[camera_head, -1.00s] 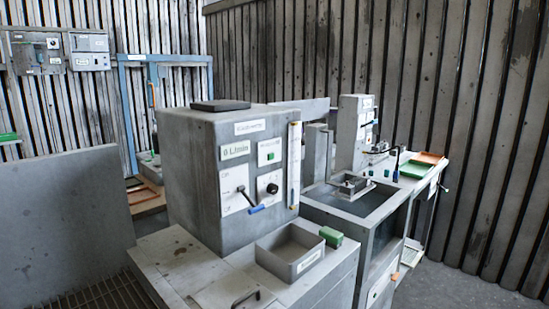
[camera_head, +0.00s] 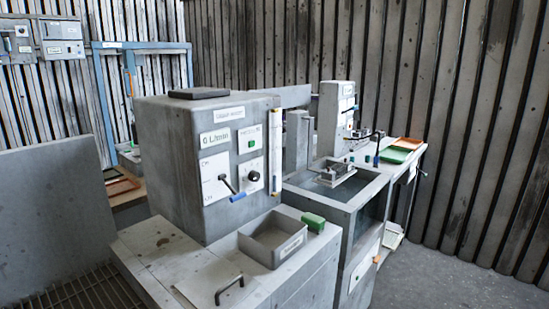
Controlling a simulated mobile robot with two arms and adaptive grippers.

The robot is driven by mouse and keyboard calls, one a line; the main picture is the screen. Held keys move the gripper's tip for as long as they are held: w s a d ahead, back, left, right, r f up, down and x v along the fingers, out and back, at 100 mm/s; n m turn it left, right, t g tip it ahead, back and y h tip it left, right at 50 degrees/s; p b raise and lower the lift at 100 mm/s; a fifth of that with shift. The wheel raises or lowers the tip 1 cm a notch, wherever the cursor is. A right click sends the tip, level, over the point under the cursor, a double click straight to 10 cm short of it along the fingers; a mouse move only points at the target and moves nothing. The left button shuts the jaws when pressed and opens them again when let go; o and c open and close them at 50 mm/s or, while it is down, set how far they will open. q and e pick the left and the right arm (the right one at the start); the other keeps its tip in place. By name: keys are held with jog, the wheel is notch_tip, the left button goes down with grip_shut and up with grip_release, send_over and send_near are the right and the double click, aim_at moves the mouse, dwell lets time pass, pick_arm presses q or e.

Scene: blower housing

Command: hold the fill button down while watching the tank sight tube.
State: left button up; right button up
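A grey box-shaped unit (camera_head: 165,150) stands on a grey bench. Its front has a label reading "0 L/min" (camera_head: 215,140) and a small panel with a green button (camera_head: 251,143). Below are a lever with a blue handle (camera_head: 237,197) and a black knob (camera_head: 254,176). Neither of my grippers is in view.
A basin (camera_head: 340,190) stands behind to the right, with green and orange trays (camera_head: 397,154) beyond. Grey floor (camera_head: 440,275) is clear at right.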

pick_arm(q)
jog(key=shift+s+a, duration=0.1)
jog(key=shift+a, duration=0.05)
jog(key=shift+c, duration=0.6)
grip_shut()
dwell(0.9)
